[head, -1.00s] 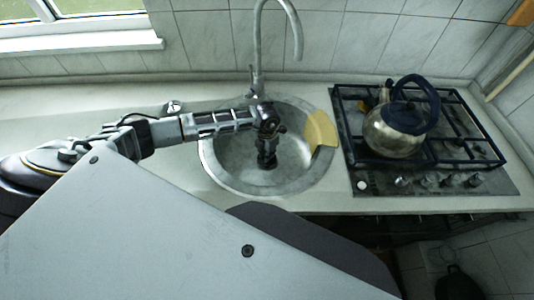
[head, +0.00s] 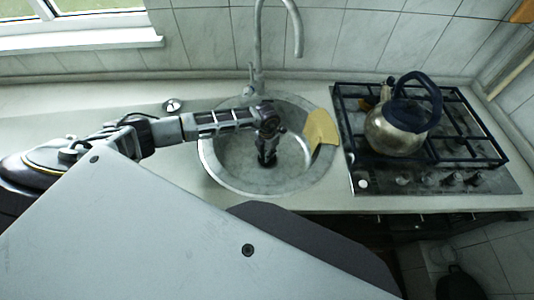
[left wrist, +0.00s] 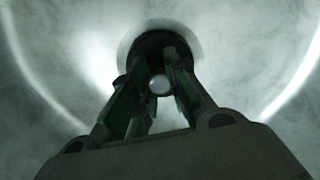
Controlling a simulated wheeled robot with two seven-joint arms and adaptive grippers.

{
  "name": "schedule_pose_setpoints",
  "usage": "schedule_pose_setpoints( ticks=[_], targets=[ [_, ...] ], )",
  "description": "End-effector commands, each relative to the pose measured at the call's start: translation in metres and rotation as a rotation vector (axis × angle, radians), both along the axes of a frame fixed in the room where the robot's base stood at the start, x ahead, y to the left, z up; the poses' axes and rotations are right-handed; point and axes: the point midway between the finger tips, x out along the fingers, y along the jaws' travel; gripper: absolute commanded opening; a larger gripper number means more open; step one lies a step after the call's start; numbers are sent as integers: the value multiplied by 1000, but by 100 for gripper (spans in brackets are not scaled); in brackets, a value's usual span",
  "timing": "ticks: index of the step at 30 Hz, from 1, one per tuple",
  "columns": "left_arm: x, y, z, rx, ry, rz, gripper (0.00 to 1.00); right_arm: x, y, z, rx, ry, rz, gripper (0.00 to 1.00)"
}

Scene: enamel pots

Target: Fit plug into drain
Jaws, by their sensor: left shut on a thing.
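My left gripper (head: 267,158) reaches down into the round metal sink (head: 225,176), near the middle of its bowl. It is shut on the plug. In the left wrist view my gripper's fingers (left wrist: 158,88) close around a pale round knob. The plug (left wrist: 150,42) shows there as a dark round disc beyond the fingertips. The drain is not separately visible; the disc and fingers cover the middle of the bowl. I cannot tell whether the plug is in the drain or just above it. My right gripper is not in view.
A curved faucet (head: 259,50) stands behind the sink. A yellow cloth-like piece (head: 321,128) hangs over the sink's right rim. A kettle (head: 396,128) sits on the hob (head: 430,178) to the right. A small shiny object (head: 173,105) lies on the counter left of the sink.

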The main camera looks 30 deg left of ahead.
Motion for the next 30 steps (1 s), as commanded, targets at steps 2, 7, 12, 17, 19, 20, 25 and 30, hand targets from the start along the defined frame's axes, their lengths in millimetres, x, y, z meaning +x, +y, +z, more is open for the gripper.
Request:
schedule_pose_setpoints(
  ticks=[2,7,12,17,19,20,25,30],
  targets=[
    [0,0,-2,0,0,0,0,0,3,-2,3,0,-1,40],
    [0,0,-4,0,0,0,0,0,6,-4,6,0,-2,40],
    [0,0,-4,0,0,0,0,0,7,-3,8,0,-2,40],
    [0,0,-4,0,0,0,0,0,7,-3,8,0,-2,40],
    [0,0,-4,0,0,0,0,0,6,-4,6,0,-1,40],
    [0,0,-4,0,0,0,0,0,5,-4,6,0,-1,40],
    [0,0,-7,0,0,0,0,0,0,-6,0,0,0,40],
    [0,0,-10,0,0,0,0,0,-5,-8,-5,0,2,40]
  ],
)
